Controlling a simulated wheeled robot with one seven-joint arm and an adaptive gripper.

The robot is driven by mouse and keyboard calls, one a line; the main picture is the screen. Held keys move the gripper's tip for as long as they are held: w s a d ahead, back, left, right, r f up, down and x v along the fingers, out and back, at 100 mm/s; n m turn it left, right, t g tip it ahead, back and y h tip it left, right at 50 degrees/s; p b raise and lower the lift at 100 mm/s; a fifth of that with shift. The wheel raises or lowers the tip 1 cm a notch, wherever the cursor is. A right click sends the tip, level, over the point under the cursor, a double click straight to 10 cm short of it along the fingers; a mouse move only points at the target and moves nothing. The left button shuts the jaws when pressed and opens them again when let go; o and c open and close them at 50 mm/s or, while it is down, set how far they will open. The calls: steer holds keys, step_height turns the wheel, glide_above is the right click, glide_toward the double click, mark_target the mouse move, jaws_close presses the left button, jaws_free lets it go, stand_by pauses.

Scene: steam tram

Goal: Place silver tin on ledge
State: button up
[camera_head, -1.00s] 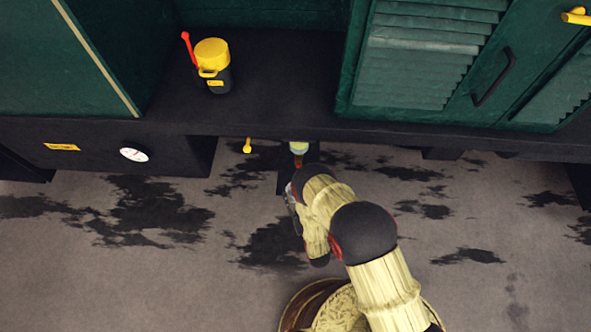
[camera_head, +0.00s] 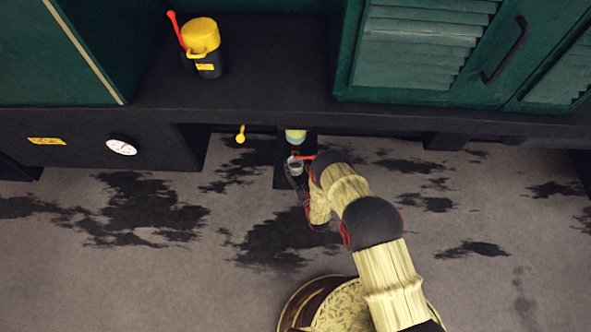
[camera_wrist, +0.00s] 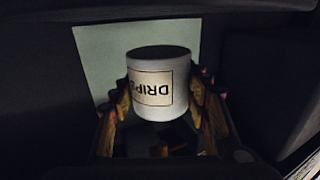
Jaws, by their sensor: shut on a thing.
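The silver tin (camera_wrist: 160,85) is a pale cylinder with a dark top and a label that reads upside down in the wrist view. My gripper (camera_wrist: 161,92) has a finger on each side of it and is shut on it. In the head view the tin (camera_head: 295,168) shows small and grey beside my wrist, just in front of the tram's dark side. The dark ledge (camera_head: 270,85) runs along the tram above and behind it. The tin's underside contact cannot be made out.
A black canister with a yellow lid (camera_head: 203,38) and a red handle stands on the ledge. Green louvred doors (camera_head: 420,50) rise at the right. A yellow knob (camera_head: 240,135) and a pale item (camera_head: 296,136) show under the ledge edge. The ledge right of the canister is clear.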

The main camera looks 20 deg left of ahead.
mark_target(298, 174)
steer(key=shift+f+b, duration=0.5)
steer(key=shift+f, duration=1.1)
steer(key=shift+f, duration=0.15)
steer(key=o, duration=1.2)
steer(key=shift+c, duration=0.2)
steer(key=shift+o, duration=0.2)
steer(key=shift+s+d, duration=0.1)
steer(key=shift+d, duration=0.05)
steer(key=p+v, duration=0.3)
steer(key=v, duration=0.8)
steer(key=shift+s+d+p, duration=0.15)
steer(key=shift+s+p, duration=0.1)
steer(key=shift+p, duration=0.15)
